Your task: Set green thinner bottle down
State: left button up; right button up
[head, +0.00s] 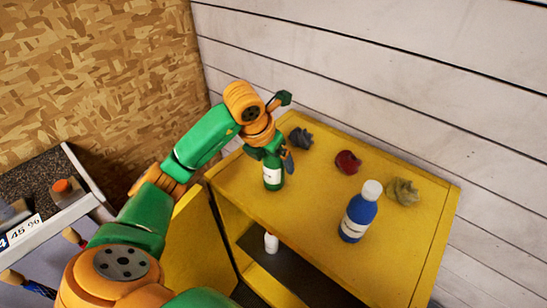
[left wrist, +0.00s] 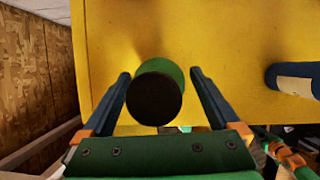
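The green thinner bottle (head: 272,178) with a white label stands upright on the yellow cabinet top (head: 232,180), near its left front edge. Its base looks to be on the surface. In the left wrist view its dark round cap (left wrist: 154,99) faces the camera. My left gripper (head: 274,153) is at the bottle's upper part, from above. In the left wrist view the left gripper (left wrist: 160,73) has one finger on each side of the bottle, with narrow gaps showing, so it looks open around it.
A blue bottle (head: 358,216) with a white cap stands to the right. A grey crumpled rag (head: 300,138), a red one (head: 347,162) and an olive one (head: 403,191) lie towards the back. A small white bottle (head: 271,243) is inside the cabinet. The cabinet door (head: 192,243) hangs open.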

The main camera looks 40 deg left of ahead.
pick_arm(q)
jog(key=p+v, duration=0.2)
jog(key=v, duration=1)
